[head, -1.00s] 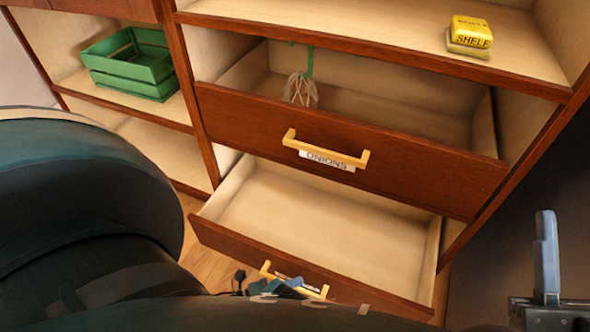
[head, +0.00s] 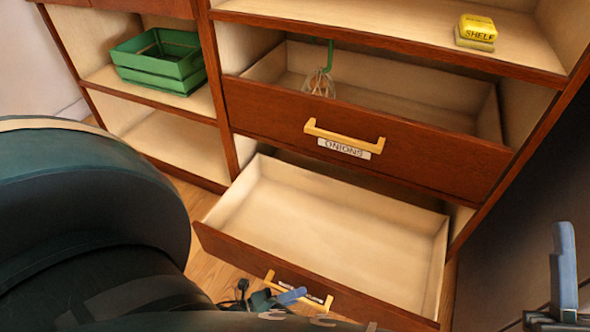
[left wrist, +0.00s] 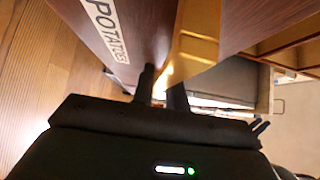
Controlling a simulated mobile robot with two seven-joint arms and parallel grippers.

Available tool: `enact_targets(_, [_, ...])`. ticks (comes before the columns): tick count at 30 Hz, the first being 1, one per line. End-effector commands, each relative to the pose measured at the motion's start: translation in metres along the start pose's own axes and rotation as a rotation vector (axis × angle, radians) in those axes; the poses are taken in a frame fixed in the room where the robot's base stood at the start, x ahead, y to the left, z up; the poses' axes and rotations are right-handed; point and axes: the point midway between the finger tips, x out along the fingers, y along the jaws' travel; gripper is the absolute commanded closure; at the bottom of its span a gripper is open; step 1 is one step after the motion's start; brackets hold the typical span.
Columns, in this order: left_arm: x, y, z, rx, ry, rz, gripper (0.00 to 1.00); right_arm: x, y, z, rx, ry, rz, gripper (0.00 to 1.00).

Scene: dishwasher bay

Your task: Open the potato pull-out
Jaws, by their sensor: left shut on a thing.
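The potato pull-out is the lower drawer, with a red-brown front (head: 222,246) and a pale empty inside. It stands well out from the cabinet. Its yellow bar handle (head: 268,277) is partly covered by my left gripper (head: 287,297), which is shut on it. In the left wrist view the POTATOES label (left wrist: 105,25) shows on the drawer front (left wrist: 155,30), and the yellow handle (left wrist: 197,40) runs to between the fingers of my left gripper (left wrist: 162,88). My right gripper (head: 565,270) is at the lower right edge, apart from the drawer; only one finger shows clearly.
The ONIONS drawer (head: 420,150) above is also partly out, with a net bag (head: 319,84) on a green hook behind its front. A green crate (head: 160,72) sits on the left shelf. A yellow SHELF block (head: 476,30) lies on the top shelf. Wood floor lies below.

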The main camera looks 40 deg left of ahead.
Motion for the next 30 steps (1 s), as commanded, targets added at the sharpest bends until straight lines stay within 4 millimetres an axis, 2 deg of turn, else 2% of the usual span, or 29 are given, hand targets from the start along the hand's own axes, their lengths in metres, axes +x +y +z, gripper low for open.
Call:
enact_targets(1, [-0.001,0.0,0.002,0.003,-0.003,0.002,1.0,0.0,0.0,0.001,0.0,-0.001,0.0,0.64])
enact_targets(2, [-0.001,0.0,0.002,0.002,-0.003,0.002,0.84,0.0,0.0,0.001,0.0,-0.002,0.0,0.64])
enact_targets(9, [0.0,0.0,0.001,0.001,-0.002,0.001,0.64,0.0,0.0,0.001,0.001,-0.002,0.0,0.64])
enact_targets(16, [0.0,0.0,0.001,0.0,-0.001,0.0,0.64,0.0,0.0,0.0,0.001,0.0,0.0,0.64])
enact_targets(20, [-0.008,0.0,0.001,0.0,-0.001,0.002,0.64,0.001,0.0,-0.002,0.003,0.003,0.0,0.64])
enact_targets(23, [-0.024,0.0,0.001,0.0,-0.002,0.005,0.64,0.001,0.0,-0.004,0.006,0.0,0.0,0.64])
enact_targets(30, [-0.078,0.001,0.001,0.001,-0.002,0.006,0.64,-0.003,-0.002,0.001,0.025,-0.027,0.003,0.64])
